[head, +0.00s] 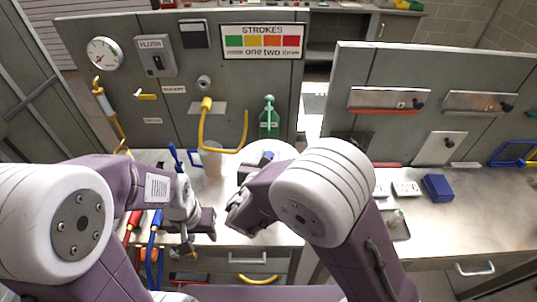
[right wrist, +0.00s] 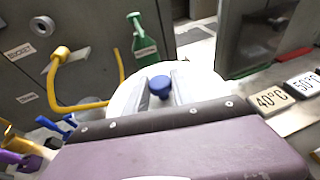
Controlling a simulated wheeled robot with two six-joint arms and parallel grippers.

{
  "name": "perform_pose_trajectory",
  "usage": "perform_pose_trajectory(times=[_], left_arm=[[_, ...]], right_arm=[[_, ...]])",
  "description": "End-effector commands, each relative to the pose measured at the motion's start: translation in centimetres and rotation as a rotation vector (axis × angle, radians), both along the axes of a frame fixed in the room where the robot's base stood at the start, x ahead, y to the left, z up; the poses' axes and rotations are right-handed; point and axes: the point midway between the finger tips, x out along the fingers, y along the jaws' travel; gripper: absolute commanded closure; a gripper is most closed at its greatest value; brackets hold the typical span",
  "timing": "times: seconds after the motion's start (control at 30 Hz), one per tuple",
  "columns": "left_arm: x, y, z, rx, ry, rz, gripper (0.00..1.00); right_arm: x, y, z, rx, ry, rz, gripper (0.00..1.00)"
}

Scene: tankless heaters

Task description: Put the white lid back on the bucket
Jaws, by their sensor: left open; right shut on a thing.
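The white lid (head: 283,149) is a round white disc with a blue knob, over the back of the counter in the head view. In the right wrist view the lid (right wrist: 125,98) spreads around the fingers, with its blue knob (right wrist: 160,84) between them. My right gripper (right wrist: 162,92) is shut on this knob. My arm hides part of the lid in the head view. A pale, cylindrical container (head: 211,161) stands just left of the lid. I cannot tell whether it is the bucket or whether anything is under the lid. My left gripper (head: 190,238) is open near the counter's front edge.
A yellow hose (head: 204,133) curves down behind the container. A green bottle (head: 269,118) stands behind the lid. Red and blue handled tools (head: 154,230) lie at the front left. A blue box (head: 437,187) is on the right counter, which has free room.

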Motion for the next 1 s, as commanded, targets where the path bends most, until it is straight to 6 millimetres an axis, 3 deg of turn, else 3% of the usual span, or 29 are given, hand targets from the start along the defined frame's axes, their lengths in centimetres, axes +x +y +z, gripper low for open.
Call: perform_pose_trajectory(times=[0.13,0.47,0.5,0.57,0.87,1.0], left_arm=[[0.0,0.0,-2.0,0.0,0.0,0.0,0.56],[0.0,0.0,-2.1,0.0,0.0,0.0,0.56],[0.0,0.0,-2.1,0.0,0.0,0.0,0.56],[0.0,0.0,-2.1,0.0,0.0,0.0,0.56],[0.0,0.0,-2.1,0.0,0.0,0.0,0.56],[0.0,0.0,-2.1,0.0,0.0,0.0,0.56]], right_arm=[[0.0,0.0,-2.0,0.001,-0.001,0.0,1.0],[0.0,0.0,-2.1,0.001,-0.001,0.001,1.0],[0.0,0.0,-2.1,0.001,-0.001,0.001,0.62],[0.0,0.0,-2.1,0.001,-0.001,0.001,0.45],[0.0,0.0,-2.1,0.0,0.0,0.001,0.45],[-1.5,0.5,-1.6,0.002,-0.002,0.005,0.45]])
